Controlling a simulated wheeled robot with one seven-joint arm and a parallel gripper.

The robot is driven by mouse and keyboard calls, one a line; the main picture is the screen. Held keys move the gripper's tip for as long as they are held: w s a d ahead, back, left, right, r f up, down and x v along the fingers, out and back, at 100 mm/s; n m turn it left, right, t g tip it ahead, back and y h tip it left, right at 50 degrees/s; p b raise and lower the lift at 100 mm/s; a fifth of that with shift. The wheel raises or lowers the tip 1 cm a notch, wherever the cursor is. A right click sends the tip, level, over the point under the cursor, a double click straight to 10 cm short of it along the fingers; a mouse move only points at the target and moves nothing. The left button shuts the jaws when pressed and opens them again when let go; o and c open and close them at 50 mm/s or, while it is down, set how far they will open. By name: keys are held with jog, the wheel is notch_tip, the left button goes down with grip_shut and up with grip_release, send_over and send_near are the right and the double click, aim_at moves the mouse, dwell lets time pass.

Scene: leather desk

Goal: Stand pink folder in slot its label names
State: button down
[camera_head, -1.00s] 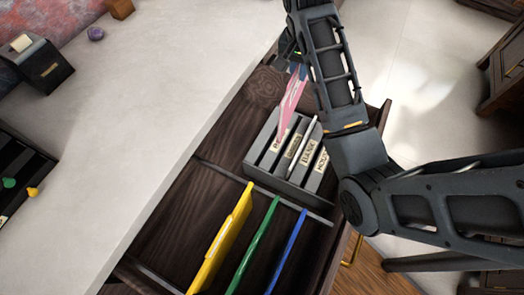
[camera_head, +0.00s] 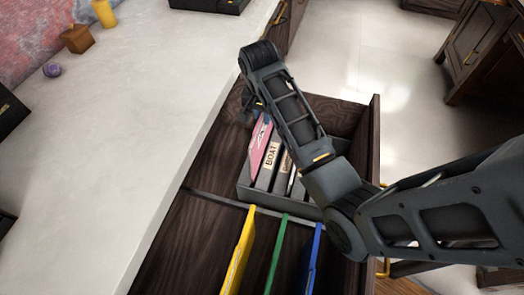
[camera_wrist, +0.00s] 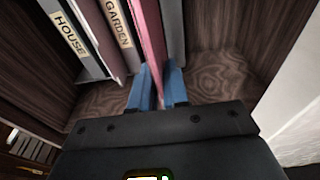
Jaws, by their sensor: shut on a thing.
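The pink folder (camera_head: 259,143) stands nearly upright at the left end of the grey slotted rack (camera_head: 249,191), left of the label reading BOAT. Its lower edge is hidden, so I cannot tell if it touches the slot floor. The writing on its own label is too small to read. In the wrist view the pink folder (camera_wrist: 151,35) runs between the two blue fingers of my gripper (camera_wrist: 161,90), which is shut on its near edge. Labels HOUSE (camera_wrist: 69,33) and GARDEN (camera_wrist: 119,22) show on the rack, to the left of the folder.
The rack stands in an open wooden drawer (camera_head: 212,172). Yellow (camera_head: 239,250), green (camera_head: 277,256) and blue (camera_head: 313,260) folders stand in the drawer's front compartment, beyond a thin divider. The pale desktop (camera_head: 150,130) lies left. My arm hides the rack's right part.

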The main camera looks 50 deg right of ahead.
aim_at(263, 144)
notch_tip(263, 144, down, 13)
jog(key=shift+f+b, duration=0.15)
jog(key=shift+b, duration=0.6)
jog(key=shift+f, duration=0.15)
jog(key=c, duration=1.1)
grip_release()
